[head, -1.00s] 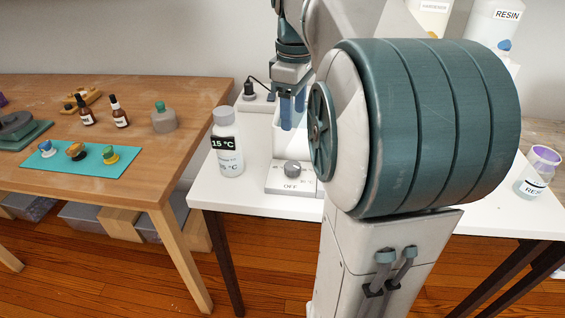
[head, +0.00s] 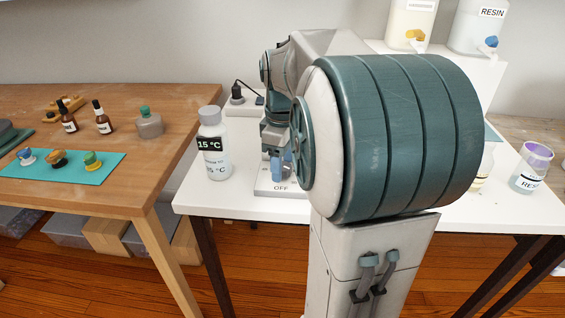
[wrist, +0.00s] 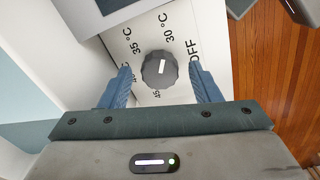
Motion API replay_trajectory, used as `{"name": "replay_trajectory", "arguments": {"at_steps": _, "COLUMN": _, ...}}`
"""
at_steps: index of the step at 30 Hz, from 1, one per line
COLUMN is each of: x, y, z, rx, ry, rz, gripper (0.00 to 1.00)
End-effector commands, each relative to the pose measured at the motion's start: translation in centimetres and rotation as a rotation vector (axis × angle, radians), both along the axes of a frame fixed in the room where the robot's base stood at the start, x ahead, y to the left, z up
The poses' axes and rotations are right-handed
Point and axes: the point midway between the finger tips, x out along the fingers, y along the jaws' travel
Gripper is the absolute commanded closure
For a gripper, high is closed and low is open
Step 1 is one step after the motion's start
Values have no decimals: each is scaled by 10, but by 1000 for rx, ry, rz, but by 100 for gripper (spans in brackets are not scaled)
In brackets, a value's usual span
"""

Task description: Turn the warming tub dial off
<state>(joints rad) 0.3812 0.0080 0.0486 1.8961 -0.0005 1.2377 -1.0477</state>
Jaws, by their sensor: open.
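The warming tub dial (wrist: 153,74) is a dark grey round knob with a white line, on a white panel (head: 265,188). In the wrist view the line points roughly up towards the "30 °C" mark; "OFF" is at the right, "35 °C" and a partly hidden mark at the left. My gripper (wrist: 160,75) is open, one blue finger on each side of the dial, with a gap on both sides. In the head view my gripper (head: 282,165) is low over the panel and hides the dial. The tub is mostly hidden behind my arm.
A resin cup (head: 531,168) stands at the right. A wooden table (head: 150,180) with a teal mat (head: 95,173) is at the left.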

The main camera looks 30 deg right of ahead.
Motion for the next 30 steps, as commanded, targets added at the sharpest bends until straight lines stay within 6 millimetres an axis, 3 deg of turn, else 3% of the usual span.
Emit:
{"name": "replay_trajectory", "arguments": {"at_steps": 6, "x": 0, "y": 0, "z": 0, "rx": 0, "ry": 0, "rz": 0, "gripper": 43}}
{"name": "replay_trajectory", "arguments": {"at_steps": 11, "x": 0, "y": 0, "z": 0, "rx": 0, "ry": 0, "rz": 0, "gripper": 85}}
{"name": "replay_trajectory", "arguments": {"at_steps": 12, "x": 0, "y": 0, "z": 0, "rx": 0, "ry": 0, "rz": 0, "gripper": 88}}
{"name": "replay_trajectory", "arguments": {"at_steps": 22, "x": 0, "y": 0, "z": 1, "rx": 0, "ry": 0, "rz": -35, "gripper": 88}}
{"name": "replay_trajectory", "arguments": {"at_steps": 30, "x": 0, "y": 0, "z": 3, "rx": 0, "ry": 0, "rz": -192, "gripper": 88}}
